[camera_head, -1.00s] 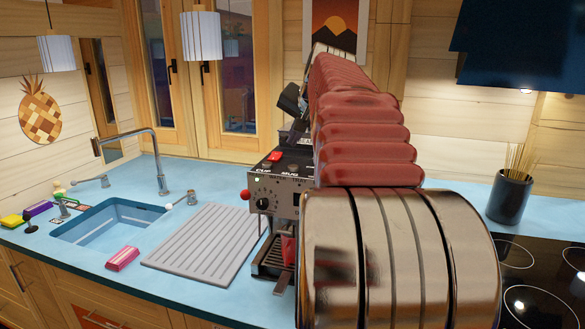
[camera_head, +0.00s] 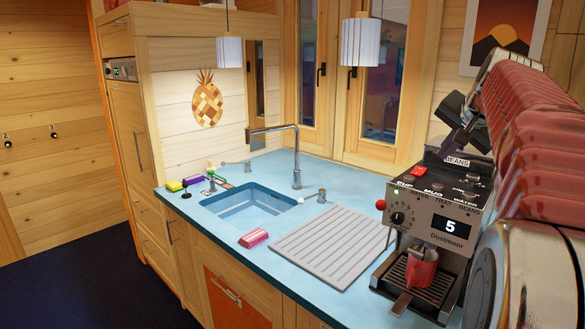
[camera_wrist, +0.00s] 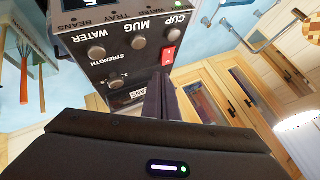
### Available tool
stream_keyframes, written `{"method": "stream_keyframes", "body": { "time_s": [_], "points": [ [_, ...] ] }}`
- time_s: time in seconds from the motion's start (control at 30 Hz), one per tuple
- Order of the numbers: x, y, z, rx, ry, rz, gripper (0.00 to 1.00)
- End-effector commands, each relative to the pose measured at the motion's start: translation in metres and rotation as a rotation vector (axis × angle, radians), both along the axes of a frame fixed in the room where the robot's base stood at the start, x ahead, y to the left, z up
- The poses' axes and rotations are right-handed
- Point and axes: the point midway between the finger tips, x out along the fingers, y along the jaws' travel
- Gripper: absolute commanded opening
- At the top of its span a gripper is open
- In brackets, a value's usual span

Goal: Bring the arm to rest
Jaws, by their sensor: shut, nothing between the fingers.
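My arm, red and ribbed with chrome bands, fills the right side of the head view. My gripper (camera_head: 462,122) is dark and partly hidden; it appears beside the top of the coffee machine (camera_head: 432,222). In the wrist view my gripper (camera_wrist: 160,86) has its fingers together and holds nothing. The machine (camera_wrist: 125,42) appears upside down there, close in front of the fingers; I cannot tell whether they touch it. Its display reads 5. A red mug (camera_head: 421,268) stands on its drip tray.
The blue counter (camera_head: 318,175) holds a sink (camera_head: 243,209), a grey drainboard (camera_head: 332,243) and a pink-and-white sponge (camera_head: 253,238). Several small items lie left of the sink. Two white lamps (camera_head: 359,42) hang above. Dark floor (camera_head: 75,270) is clear at lower left.

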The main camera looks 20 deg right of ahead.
Motion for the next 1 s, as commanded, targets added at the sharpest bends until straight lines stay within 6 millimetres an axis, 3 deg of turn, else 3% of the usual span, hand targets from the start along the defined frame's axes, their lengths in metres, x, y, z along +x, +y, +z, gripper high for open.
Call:
{"method": "stream_keyframes", "body": {
  "time_s": [0.17, 0.27, 0.47, 0.67, 1.0],
  "points": [
    [0.001, 0.009, -0.002, -0.003, 0.007, 0.014, 0.0],
    [0.003, 0.031, -0.007, -0.012, 0.024, 0.052, 0.0],
    [0.003, 0.108, -0.03, -0.049, 0.089, 0.191, 0.0],
    [-0.012, 0.191, -0.063, -0.101, 0.16, 0.354, 0.0],
    [-0.067, 0.308, -0.132, -0.206, 0.271, 0.641, 0.0]
  ]
}}
